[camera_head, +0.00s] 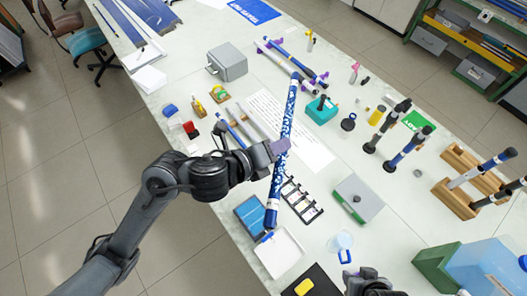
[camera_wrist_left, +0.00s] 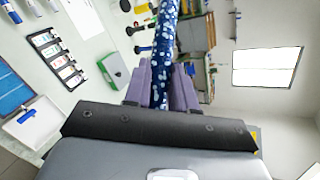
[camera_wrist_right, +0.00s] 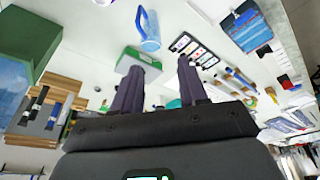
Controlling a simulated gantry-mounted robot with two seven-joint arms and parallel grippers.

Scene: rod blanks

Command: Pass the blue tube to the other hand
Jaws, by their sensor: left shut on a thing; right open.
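The blue tube (camera_head: 285,135) is long, with a white speckled pattern and plain blue ends. My left gripper (camera_head: 279,147) is shut on it around its middle and holds it above the table. In the left wrist view the tube (camera_wrist_left: 165,40) stands between the purple fingers (camera_wrist_left: 162,85). My right gripper shows only in part at the bottom edge of the head view, well below the tube's lower end. In the right wrist view its purple fingers (camera_wrist_right: 158,85) are apart with nothing between them. The tube cannot be made out there.
Below the tube lie a blue box (camera_head: 250,216), a white tray (camera_head: 281,252) and a black rack of vials (camera_head: 301,200). A grey-green device (camera_head: 357,198) and a clear blue mug (camera_head: 341,243) stand to the right. A wooden rack (camera_head: 455,197) holds more rods.

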